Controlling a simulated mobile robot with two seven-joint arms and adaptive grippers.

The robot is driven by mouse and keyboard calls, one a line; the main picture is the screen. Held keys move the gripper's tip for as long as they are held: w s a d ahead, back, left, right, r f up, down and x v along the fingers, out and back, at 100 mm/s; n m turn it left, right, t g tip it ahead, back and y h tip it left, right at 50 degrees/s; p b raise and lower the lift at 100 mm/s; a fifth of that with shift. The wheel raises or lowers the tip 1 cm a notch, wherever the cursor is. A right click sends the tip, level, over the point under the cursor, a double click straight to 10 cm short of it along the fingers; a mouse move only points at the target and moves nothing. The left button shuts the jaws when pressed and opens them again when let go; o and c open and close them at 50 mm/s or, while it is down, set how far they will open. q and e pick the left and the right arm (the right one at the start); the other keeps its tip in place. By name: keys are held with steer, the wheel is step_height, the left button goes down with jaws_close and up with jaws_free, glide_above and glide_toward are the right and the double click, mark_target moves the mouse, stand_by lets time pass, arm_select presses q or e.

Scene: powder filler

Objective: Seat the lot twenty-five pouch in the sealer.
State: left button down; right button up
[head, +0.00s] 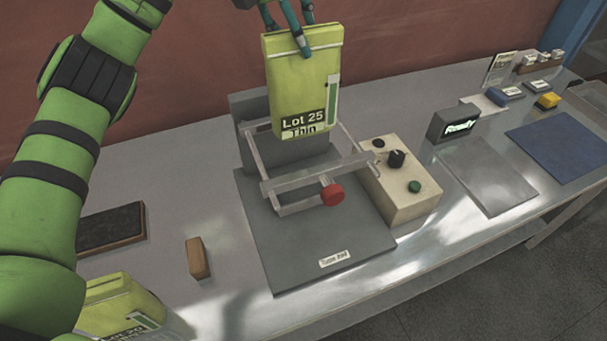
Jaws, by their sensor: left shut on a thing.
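My left gripper (293,28) is shut on the top edge of the lot twenty-five pouch (302,83), a yellow-green pouch with the label "Lot 25 Thin". The pouch hangs upright in front of the sealer's grey back block (250,105). Its lower end overlaps the sealer's metal frame (283,184) in the head view; I cannot tell if it touches. The frame has a red knob (332,195) and stands at a grey base plate (300,245). My right gripper is not in view.
A cream control box (400,190) with a black knob and green button adjoins the sealer. A "Ready" display (454,125) stands to its right. Another yellow-green pouch (120,300), a wooden block (198,258) and a dark pad (110,228) are at left. A blue mat (565,145) lies far right.

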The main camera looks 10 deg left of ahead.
arm_select(q)
steer(key=b, duration=0.5)
glide_toward(298, 120)
steer(key=w+d+f, duration=0.1)
steer(key=f, duration=0.1)
steer(key=w+d+f, duration=0.1)
steer(key=w+f, duration=0.2)
steer(key=shift+w+d+f, duration=0.3)
steer(key=shift+d+f, duration=0.1)
steer(key=f, duration=0.3)
steer(key=f+p, duration=0.1)
steer(key=f, duration=0.2)
steer(key=shift+w+a+f, duration=0.1)
steer(key=shift+w, duration=0.1)
step_height(298, 120, down, 5)
steer(key=shift+p, duration=1)
steer(key=c, duration=0.6)
jaws_free()
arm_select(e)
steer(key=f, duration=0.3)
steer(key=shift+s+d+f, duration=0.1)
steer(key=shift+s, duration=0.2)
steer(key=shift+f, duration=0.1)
